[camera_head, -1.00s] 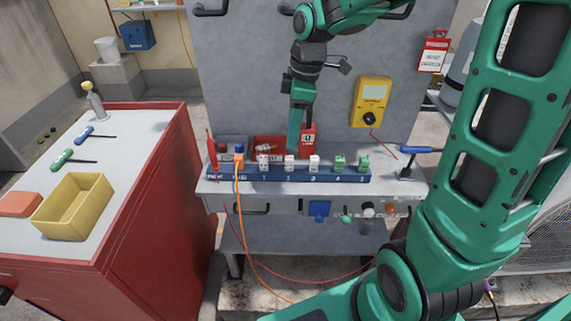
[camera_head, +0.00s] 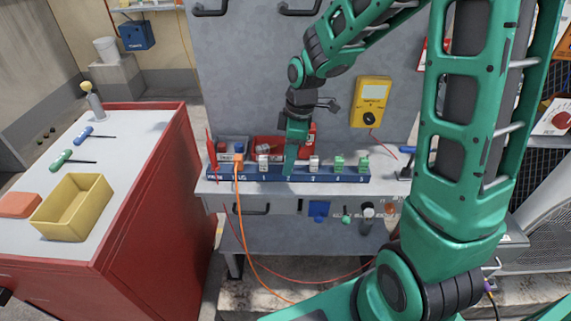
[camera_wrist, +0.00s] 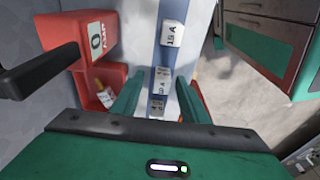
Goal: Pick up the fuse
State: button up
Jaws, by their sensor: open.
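A blue rail (camera_head: 222,173) on the grey bench carries a row of small blocks that look like fuses. White fuse blocks stand at its left (camera_head: 264,162) and right of centre (camera_head: 314,163), with green ones (camera_head: 340,163) farther right. My gripper (camera_head: 290,168) points down at the rail between the two white blocks and hides the white block there. In the wrist view my gripper (camera_wrist: 159,80) is open, its fingers on either side of the rail with a pale labelled block (camera_wrist: 161,86) between them. Contact cannot be told. A white block marked 15 A (camera_wrist: 172,34) stands beyond.
A red bin (camera_head: 255,142) with small items stands behind the rail. An orange plug (camera_head: 238,161) with a cable sits at the rail's left. A yellow meter (camera_head: 371,101) hangs on the panel. A red cabinet (camera_head: 150,200) bearing a yellow tray (camera_head: 72,218) stands left.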

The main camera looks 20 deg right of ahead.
grip_shut()
jog(key=shift+r, duration=0.4)
notch_tip(320, 180, up, 4)
jog(key=shift+w+f, duration=0.1)
jog(key=shift+f, duration=0.15)
jog(key=s+a+r, duration=0.6)
jog(key=s+a, duration=0.1)
jog(key=a, duration=0.2)
jog(key=shift+s+r, duration=0.25)
jog(key=shift+r, duration=0.1)
jog(key=shift+a, duration=0.1)
